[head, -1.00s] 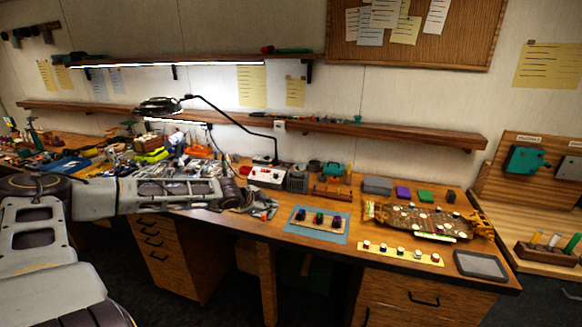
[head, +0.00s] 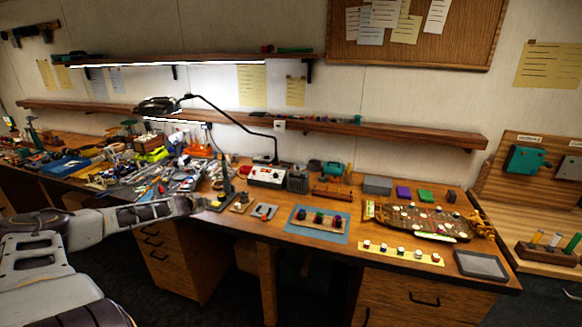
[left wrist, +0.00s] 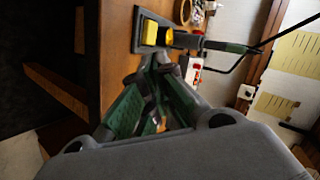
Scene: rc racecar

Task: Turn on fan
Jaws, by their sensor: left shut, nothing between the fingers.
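No item is clearly recognisable as a fan. A dark grey box (head: 297,181) that could be one stands at the back of the bench, but its details are too small to tell. My left gripper (head: 202,203) is at the bench's front edge, left of that box and apart from it. In the left wrist view its green fingers (left wrist: 154,62) are together and empty, close to a dark stand with a yellow block (left wrist: 150,33). A small plate with a switch-like part (head: 264,211) lies near the front edge. My right gripper is out of view.
A white control box with red parts (head: 267,177) stands left of the grey box. A black-armed lamp (head: 157,105) hangs over cluttered tools. A blue mat (head: 303,237) and a grey tray (head: 480,265) lie to the right.

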